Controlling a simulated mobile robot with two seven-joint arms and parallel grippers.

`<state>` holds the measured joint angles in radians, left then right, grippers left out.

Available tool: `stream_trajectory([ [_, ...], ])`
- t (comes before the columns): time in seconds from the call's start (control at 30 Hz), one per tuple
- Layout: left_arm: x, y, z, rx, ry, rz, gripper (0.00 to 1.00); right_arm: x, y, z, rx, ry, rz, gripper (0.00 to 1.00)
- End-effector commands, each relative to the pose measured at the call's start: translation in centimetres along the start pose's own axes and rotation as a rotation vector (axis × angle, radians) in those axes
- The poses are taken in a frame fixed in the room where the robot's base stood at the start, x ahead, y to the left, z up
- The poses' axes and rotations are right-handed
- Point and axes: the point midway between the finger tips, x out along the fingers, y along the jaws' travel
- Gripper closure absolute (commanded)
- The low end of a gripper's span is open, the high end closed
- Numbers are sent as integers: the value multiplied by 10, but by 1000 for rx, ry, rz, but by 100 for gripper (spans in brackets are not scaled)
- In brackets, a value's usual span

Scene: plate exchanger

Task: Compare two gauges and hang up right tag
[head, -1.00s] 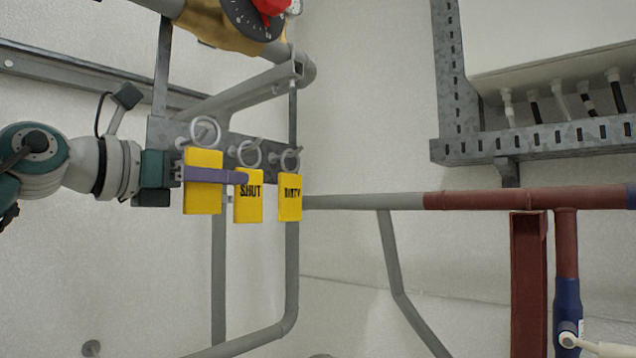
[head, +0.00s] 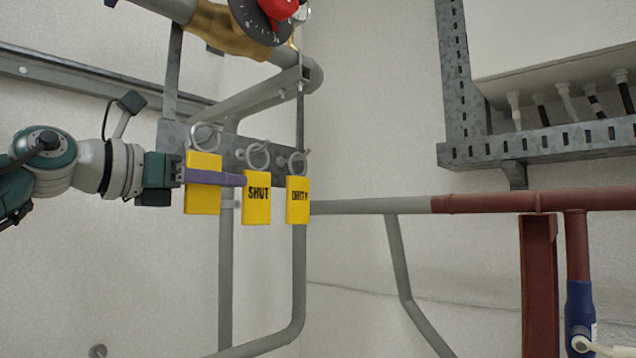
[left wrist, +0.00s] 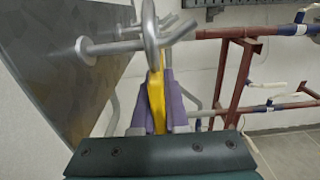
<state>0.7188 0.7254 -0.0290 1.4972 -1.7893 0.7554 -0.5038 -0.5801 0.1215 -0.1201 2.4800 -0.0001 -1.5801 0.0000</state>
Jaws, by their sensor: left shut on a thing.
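My left gripper (head: 228,180) is shut on the leftmost yellow tag (head: 203,203), with a purple finger across its face. Any word on that tag is hidden or unreadable. Its ring (head: 205,137) is at the left peg; I cannot tell whether it is around it. In the left wrist view the tag (left wrist: 157,105) stands edge-on between the purple fingers. To its right hang a yellow tag reading SHUT (head: 257,208) and another yellow tag (head: 298,209), whose word looks like DIRTY. A dark dial (head: 246,22) with a red part is cut off at the top. My right gripper is not in view.
The metal peg plate (head: 172,137) is fixed to grey pipework. A grey pipe (head: 370,206) joins a red pipe (head: 480,202) at the right. A perforated metal bracket (head: 560,140) and a box with cables are at the upper right. The middle wall is clear.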

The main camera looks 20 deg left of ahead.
Motion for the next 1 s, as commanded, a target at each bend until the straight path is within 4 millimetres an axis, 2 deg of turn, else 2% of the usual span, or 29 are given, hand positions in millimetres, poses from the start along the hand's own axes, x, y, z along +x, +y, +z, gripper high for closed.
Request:
stream_trajectory([
  [0.23,0,-5,2,0,2,0,100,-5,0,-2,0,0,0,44],
  [1.0,0,-48,4,1,3,-1,100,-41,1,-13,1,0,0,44],
])
